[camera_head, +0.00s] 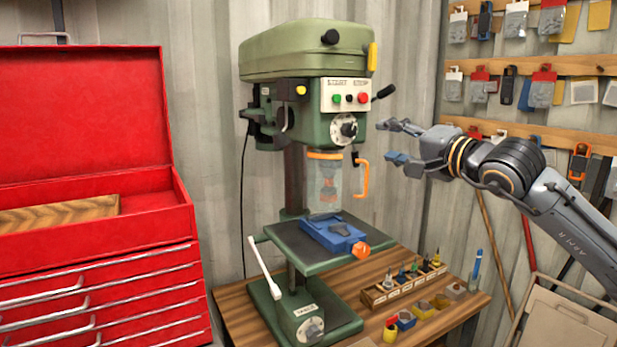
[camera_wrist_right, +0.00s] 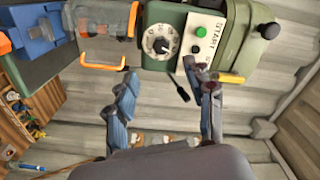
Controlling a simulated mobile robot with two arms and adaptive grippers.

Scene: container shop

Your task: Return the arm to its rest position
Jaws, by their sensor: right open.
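My right gripper (camera_head: 392,142) is open and empty in the head view, just right of the drill press head, at about the height of its dial. My right arm comes in from the right edge. In the right wrist view my right gripper (camera_wrist_right: 160,95) shows its two fingers spread apart, with nothing between them. The green drill press (camera_head: 300,55) stands on the wooden bench. Its control panel with green and red buttons (camera_wrist_right: 201,45) shows beyond the fingers in the wrist view. I cannot tell from these views whether the fingers touch it. My left gripper is not in view.
An open red tool chest (camera_head: 100,290) stands at the left. A blue vise (camera_head: 334,233) sits on the press table below a clear guard (camera_head: 325,180) with an orange handle. A wooden rack (camera_head: 405,285) and small cups stand on the bench (camera_head: 440,325). Shelves with hanging packs are at the right.

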